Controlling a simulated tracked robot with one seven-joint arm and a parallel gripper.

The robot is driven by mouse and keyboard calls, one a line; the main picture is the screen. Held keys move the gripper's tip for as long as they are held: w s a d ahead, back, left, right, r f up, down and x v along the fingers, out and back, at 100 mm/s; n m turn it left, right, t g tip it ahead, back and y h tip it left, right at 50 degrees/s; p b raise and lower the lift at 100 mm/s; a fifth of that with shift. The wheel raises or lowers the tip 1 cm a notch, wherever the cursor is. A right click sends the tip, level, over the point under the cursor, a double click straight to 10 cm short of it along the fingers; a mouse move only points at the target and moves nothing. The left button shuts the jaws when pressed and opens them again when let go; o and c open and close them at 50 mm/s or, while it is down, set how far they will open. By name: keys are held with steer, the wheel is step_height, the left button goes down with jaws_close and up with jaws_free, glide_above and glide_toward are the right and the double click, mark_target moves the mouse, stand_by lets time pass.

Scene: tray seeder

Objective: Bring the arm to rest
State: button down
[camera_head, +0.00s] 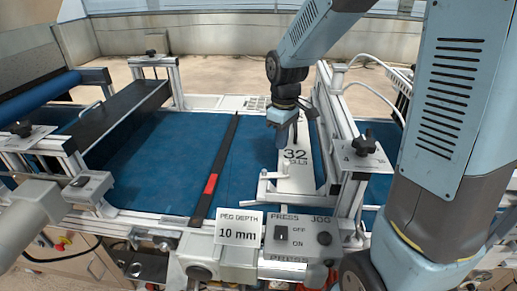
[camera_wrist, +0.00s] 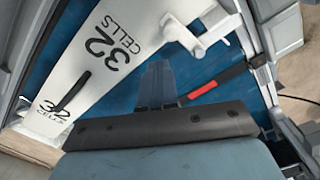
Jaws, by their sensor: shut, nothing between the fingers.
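My gripper (camera_head: 282,138) hangs at the end of my arm in the head view, pointing down beside the white plate (camera_head: 296,178) marked 32 cells. Its fingers are shut with nothing between them. In the wrist view the closed fingers (camera_wrist: 157,82) show at the middle, with the white 32 cells plate (camera_wrist: 75,75) to their left. I cannot tell the exact height of the fingertips above the plate and the blue belt (camera_head: 170,150).
A black bar (camera_head: 219,160) with a red mark crosses the belt, left of the gripper. An aluminium frame with a clamp knob (camera_head: 366,143) stands to the right. A control panel (camera_head: 298,237) and a peg depth 10 mm sign (camera_head: 239,228) stand in front. The belt's left part is clear.

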steer(key=s+d+r+m+t, duration=0.1)
steer(key=s+d+r+m, duration=0.2)
steer(key=s+r, duration=0.2)
steer(key=s+d+r+m+t, duration=0.2)
steer(key=s+d+r+m, duration=0.1)
steer(key=s+d+r, duration=0.1)
steer(key=s+d+r+m+t, duration=0.2)
steer(key=s+d+r+m, duration=0.1)
steer(key=s+r, duration=0.4)
steer(key=shift+s+d, duration=0.35)
steer(key=shift+s, duration=0.3)
steer(key=shift+s+d+m+t, duration=0.15)
steer(key=shift+s+m+t, duration=0.15)
steer(key=shift+s+m, duration=0.15)
